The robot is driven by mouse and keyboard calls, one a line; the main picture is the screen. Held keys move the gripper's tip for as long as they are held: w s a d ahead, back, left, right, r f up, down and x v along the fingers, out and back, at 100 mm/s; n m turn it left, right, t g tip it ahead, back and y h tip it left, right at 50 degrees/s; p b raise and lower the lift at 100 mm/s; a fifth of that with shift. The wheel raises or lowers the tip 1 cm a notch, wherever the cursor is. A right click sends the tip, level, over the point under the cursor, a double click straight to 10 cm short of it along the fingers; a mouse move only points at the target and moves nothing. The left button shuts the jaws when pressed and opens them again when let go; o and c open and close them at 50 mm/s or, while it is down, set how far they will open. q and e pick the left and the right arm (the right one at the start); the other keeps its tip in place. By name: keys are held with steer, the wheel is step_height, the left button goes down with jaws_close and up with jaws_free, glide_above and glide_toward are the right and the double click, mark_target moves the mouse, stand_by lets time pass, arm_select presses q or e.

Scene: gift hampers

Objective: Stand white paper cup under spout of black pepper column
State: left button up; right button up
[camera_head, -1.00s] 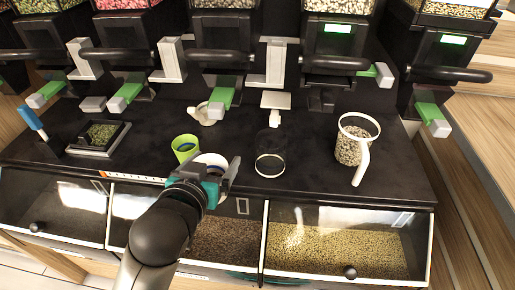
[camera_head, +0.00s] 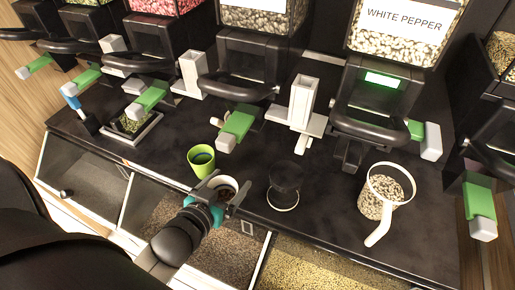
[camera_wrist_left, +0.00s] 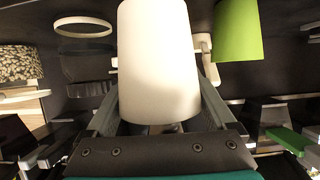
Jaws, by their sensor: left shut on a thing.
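The white paper cup (camera_head: 227,184) is between the fingers of my left gripper (camera_head: 226,193), at the counter's front edge. In the left wrist view the cup (camera_wrist_left: 158,62) fills the middle, with a finger on each side. I cannot tell whether its base touches the counter. A row of dispenser columns stands behind, with green-tipped spout levers. One reads WHITE PEPPER (camera_head: 405,22); a neighbouring column (camera_head: 262,15) has pale speckled contents and a cut-off label. I read no black pepper label. My right gripper is not in view.
A green cup (camera_head: 201,160) stands just left and behind the white cup. A clear, white-rimmed cup (camera_head: 284,185) stands to its right. A handled jug (camera_head: 384,195) of speckled grains is further right. A tray (camera_head: 132,127) is left. The counter (camera_head: 325,205) between cup and jug is clear.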

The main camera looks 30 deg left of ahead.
arm_select(q)
steer(key=shift+w+r+b+x, duration=0.2)
steer(key=shift+r+b+x, duration=0.25)
steer(key=shift+x, duration=2.35)
steer(key=shift+w+r+b+x, duration=0.25)
steer(key=shift+r+x, duration=0.3)
steer(key=shift+x, duration=2.25)
steer(key=shift+w+r+b+x, duration=0.25)
steer(key=shift+r+x, duration=0.25)
steer(key=shift+x, duration=2.3)
steer(key=shift+s, duration=0.1)
steer(key=shift+f, duration=0.15)
steer(key=o, duration=1.2)
